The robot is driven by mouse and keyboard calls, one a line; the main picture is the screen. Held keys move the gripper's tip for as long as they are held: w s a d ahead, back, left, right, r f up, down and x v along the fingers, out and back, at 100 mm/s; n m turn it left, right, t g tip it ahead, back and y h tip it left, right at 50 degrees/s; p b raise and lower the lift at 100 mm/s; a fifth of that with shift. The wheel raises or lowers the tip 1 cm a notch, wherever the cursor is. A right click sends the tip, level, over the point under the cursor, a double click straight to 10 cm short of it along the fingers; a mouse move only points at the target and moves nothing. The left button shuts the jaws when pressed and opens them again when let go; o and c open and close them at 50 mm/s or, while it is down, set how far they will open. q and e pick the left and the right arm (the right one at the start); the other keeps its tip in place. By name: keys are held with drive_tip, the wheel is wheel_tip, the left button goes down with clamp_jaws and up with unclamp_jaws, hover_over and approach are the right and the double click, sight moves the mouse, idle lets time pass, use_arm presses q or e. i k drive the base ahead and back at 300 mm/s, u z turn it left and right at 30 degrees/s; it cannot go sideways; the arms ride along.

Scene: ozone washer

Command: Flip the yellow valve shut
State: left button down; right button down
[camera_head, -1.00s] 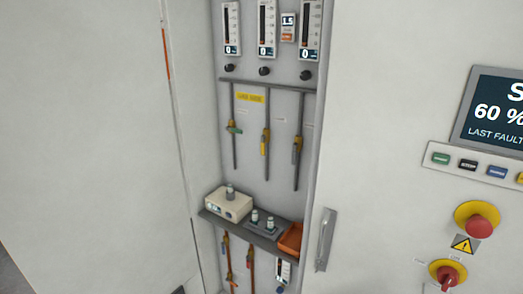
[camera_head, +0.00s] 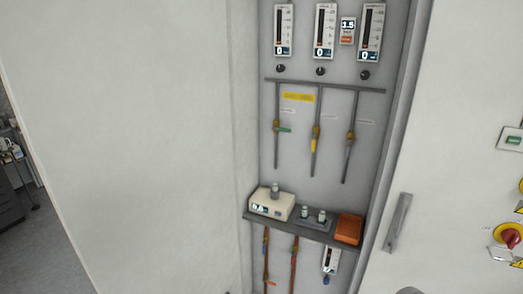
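The yellow valve handle (camera_head: 314,146) is on the middle of three thin grey vertical pipes inside a tall open cabinet recess. The handle points down along its pipe, below a brass-coloured body (camera_head: 316,130). On the left pipe a green handle (camera_head: 285,130) sticks out sideways to the right. On the right pipe a grey handle (camera_head: 348,140) lies along its pipe. Neither of my grippers can be made out. Nothing touches the valves.
Below the valves a dark shelf (camera_head: 262,220) holds a beige device (camera_head: 272,203), small bottles and an orange tray (camera_head: 349,229). Gauges (camera_head: 324,32) hang above. Panels flank the recess; the right one has a handle (camera_head: 397,222). A small grey shape is cut off at the bottom edge.

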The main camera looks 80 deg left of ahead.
sight(315, 135)
drive_tip(key=k, duration=1.05)
drive_tip(key=u, duration=1.45)
drive_tip(key=i, duration=1.6)
